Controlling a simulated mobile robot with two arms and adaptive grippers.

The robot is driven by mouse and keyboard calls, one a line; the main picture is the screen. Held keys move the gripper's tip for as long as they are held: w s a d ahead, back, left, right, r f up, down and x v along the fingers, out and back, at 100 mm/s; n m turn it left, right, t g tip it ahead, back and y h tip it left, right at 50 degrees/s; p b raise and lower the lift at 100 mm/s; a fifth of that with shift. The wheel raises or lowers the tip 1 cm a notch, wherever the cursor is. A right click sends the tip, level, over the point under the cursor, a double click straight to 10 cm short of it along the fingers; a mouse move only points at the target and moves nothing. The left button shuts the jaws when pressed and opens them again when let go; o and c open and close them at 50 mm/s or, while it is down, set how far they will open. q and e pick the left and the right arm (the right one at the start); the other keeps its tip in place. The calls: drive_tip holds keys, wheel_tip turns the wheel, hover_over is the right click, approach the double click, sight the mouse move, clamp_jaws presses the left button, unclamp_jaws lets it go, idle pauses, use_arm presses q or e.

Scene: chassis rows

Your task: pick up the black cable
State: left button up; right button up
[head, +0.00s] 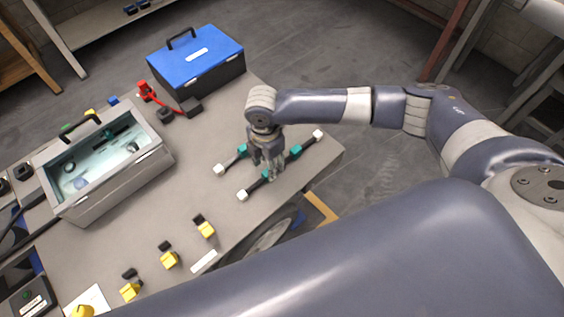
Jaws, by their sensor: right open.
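A long black piece (295,153) with white ends and teal bands lies on the grey table; it may be the black cable. A second such piece (232,160) lies beside it, its far part hidden behind my right gripper. My right gripper (272,172) points down over the long piece, with its open fingers around or just above its middle. I cannot tell whether they touch it. My left gripper is not in view.
A red cable (165,98) lies near the toolbox. Several yellow-and-black parts (170,259) line the near edge. The table's middle is clear.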

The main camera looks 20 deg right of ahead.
drive_tip(key=shift+s+d+f, duration=0.1)
drive_tip(key=shift+d+f, duration=0.05)
drive_tip(key=shift+f, duration=0.85)
drive_tip(key=shift+d+f, duration=0.15)
drive_tip(key=shift+f, duration=0.8)
clamp_jaws()
drive_tip(key=shift+r, duration=0.1)
